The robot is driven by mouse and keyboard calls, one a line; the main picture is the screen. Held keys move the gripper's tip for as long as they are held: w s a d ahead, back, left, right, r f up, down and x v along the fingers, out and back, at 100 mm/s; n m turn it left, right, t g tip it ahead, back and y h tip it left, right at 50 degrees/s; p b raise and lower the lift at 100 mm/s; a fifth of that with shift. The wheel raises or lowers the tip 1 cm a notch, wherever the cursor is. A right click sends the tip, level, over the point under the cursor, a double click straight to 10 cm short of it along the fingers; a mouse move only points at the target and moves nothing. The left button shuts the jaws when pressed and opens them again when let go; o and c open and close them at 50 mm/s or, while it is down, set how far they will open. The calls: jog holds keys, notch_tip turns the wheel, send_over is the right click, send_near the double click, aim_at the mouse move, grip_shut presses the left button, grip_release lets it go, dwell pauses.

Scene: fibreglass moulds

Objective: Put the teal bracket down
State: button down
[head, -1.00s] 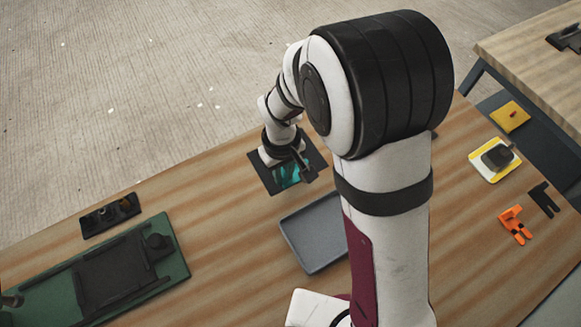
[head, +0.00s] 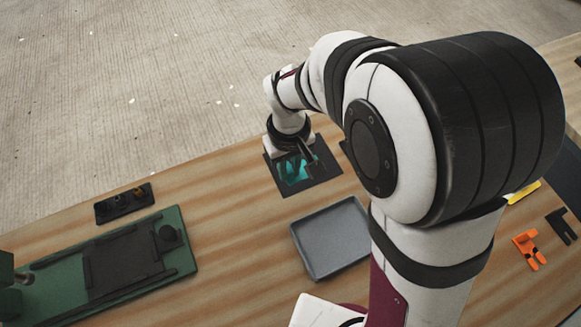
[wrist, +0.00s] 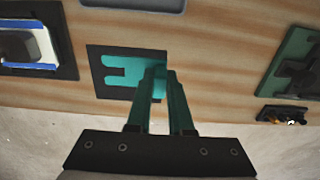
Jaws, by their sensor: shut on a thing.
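The teal bracket (head: 289,172) is a forked flat piece at the dark square mat (head: 326,177) near the table's far edge. In the wrist view the bracket (wrist: 118,79) lies flat over the mat (wrist: 97,53), its prongs pointing left. My gripper (head: 308,167) is over the mat, pointing down, and is shut on the bracket's right part. In the wrist view the fingers of my gripper (wrist: 160,75) reach the bracket and hide some of it. I cannot tell whether the bracket touches the mat.
An empty grey tray (head: 333,238) is nearer on the table. A green fixture (head: 180,262) and a small black holder (head: 123,204) stand left. An orange bracket (head: 528,250) lies right. A white-and-blue part (wrist: 28,46) on a dark pad is beside the mat. Bare wood separates them.

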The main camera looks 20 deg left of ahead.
jog(key=shift+r, duration=0.8)
jog(key=w+d, duration=0.8)
jog(key=d, duration=0.1)
jog(key=a+f, duration=0.2)
jog(key=a, duration=0.1)
jog(key=a+f, duration=0.3)
jog(key=a, duration=0.1)
jog(key=s+a+f, duration=0.1)
jog(key=a+f, duration=0.1)
jog(key=a, duration=0.2)
jog(key=shift+f, duration=0.25)
notch_tip(320, 180, down, 4)
jog(key=shift+f, duration=0.1)
jog(key=shift+f, duration=0.1)
jog(key=c, duration=0.8)
grip_release()
